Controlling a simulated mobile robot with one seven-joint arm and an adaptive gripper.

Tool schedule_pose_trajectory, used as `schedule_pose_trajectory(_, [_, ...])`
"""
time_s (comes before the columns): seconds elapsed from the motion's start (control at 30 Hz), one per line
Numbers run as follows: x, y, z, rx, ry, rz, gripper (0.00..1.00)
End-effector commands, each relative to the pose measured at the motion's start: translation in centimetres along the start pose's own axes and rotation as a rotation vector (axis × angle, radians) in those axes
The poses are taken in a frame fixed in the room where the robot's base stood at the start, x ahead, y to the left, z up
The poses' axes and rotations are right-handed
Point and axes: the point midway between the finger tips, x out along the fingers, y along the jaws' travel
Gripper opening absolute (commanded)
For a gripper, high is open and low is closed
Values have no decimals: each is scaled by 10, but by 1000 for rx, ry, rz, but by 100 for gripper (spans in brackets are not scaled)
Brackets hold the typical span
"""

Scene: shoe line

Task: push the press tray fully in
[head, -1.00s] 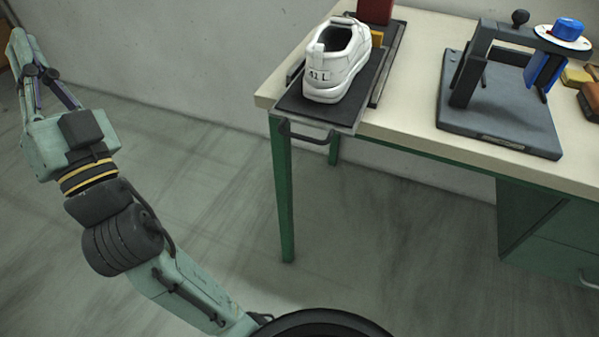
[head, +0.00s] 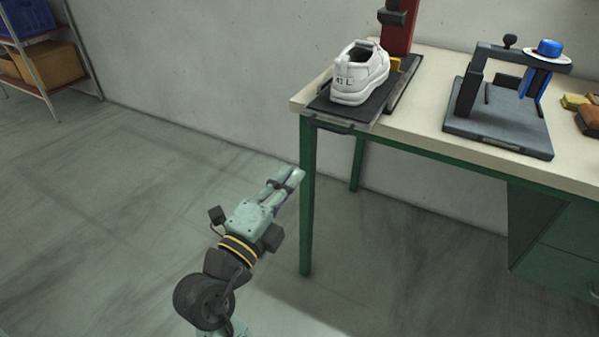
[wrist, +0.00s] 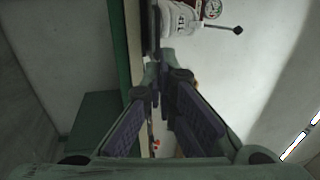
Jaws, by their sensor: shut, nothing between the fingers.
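The press tray (head: 336,111) is a dark flat plate that sticks out past the bench's left front corner, with a dark bar handle on its front edge. A white shoe marked with a size and L (head: 360,72) stands on it. The red press (head: 398,30) rises behind the shoe. My gripper (head: 297,174) is shut and empty, in front of the bench's left leg and below the tray, apart from it. In the wrist view the fingers (wrist: 157,66) point towards the shoe (wrist: 181,18), which shows at the top, with the tray seen edge-on beside it.
The cream bench top (head: 428,104) has green legs. A dark fixture (head: 500,112) with a blue knob stands right of the tray. Sponge-like blocks (head: 577,101) lie at the far right. A shelf with boxes (head: 45,62) is at the far left. The floor left of the bench is clear.

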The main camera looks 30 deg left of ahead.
Motion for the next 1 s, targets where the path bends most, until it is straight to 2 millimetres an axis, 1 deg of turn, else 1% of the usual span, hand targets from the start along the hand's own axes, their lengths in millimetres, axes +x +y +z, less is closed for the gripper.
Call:
schedule_pose_trajectory(0.03, [8, 3, -1, 4, 5, -4, 0])
schedule_pose_trajectory(0.1, [24, -5, -1, -2, 5, 0, 0])
schedule_pose_trajectory(0.3, [68, -6, -1, -2, 3, 0, 0])
schedule_pose_trajectory(0.5, [104, -5, 0, -2, 0, 0, 0])
schedule_pose_trajectory(0.6, [115, -4, 0, -3, 0, -1, 0])
schedule_pose_trajectory(0.7, [122, -2, 0, -1, -1, -1, 0])
schedule_pose_trajectory(1.0, [124, 0, 0, -1, -2, -1, 0])
